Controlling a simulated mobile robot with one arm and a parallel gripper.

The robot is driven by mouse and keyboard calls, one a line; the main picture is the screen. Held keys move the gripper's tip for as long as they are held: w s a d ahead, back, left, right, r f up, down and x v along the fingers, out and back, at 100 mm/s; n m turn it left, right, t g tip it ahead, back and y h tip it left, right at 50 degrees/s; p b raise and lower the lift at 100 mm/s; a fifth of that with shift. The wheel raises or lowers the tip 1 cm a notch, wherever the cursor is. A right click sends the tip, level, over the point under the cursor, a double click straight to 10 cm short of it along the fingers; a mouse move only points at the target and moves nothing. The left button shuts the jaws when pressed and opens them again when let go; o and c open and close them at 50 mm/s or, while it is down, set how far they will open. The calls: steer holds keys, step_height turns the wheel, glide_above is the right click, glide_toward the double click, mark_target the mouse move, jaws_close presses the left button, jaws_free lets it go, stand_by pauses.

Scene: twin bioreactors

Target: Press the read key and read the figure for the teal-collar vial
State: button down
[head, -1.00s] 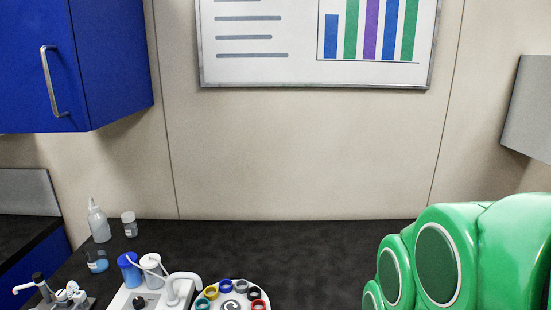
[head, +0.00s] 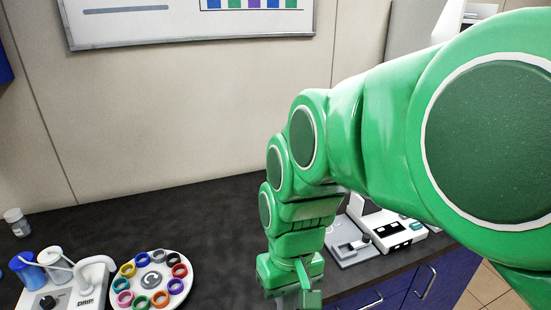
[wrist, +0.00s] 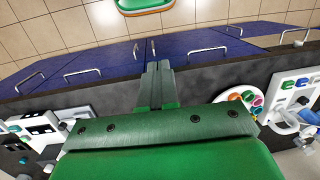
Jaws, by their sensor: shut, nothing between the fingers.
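A round white carousel (head: 180,297) on the dark bench holds a ring of coloured collars, with a teal one (head: 121,284) on its left side. No figure is readable. A white instrument (head: 385,226) with dark display windows stands right of my arm, partly hidden by it; a small green key-like part (head: 417,226) is on its right. I cannot tell whether this is the read key. My gripper (head: 308,292) hangs between carousel and instrument, over the bench's front part, apart from both. Its fingers are together and empty in the wrist view (wrist: 157,72).
A grey plate device (head: 350,246) stands beside the instrument. A white unit (head: 62,293) with a blue container (head: 24,264) is left of the carousel. Blue drawers with handles (head: 425,285) are under the bench edge. The bench behind the carousel is clear.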

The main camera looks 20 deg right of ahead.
steer(key=w+d+r+t+y, duration=0.1)
steer(key=w+d+r+y, duration=0.1)
steer(key=w, duration=0.6)
steer(key=w+d+r+t+y, duration=0.1)
steer(key=w+d+t, duration=0.15)
steer(key=w, duration=0.55)
steer(key=w+d+m+t+y, duration=0.1)
steer(key=w+d, duration=0.4)
steer(key=d, duration=0.3)
steer(key=w+d+m+t, duration=0.1)
steer(key=w+d+t, duration=0.1)
steer(key=w+d, duration=0.45)
steer(key=m+t+h, duration=0.4)
steer(key=m, duration=0.2)
glide_above(419, 226)
step_height(419, 226, down, 11)
steer(key=shift+f, duration=4.3)
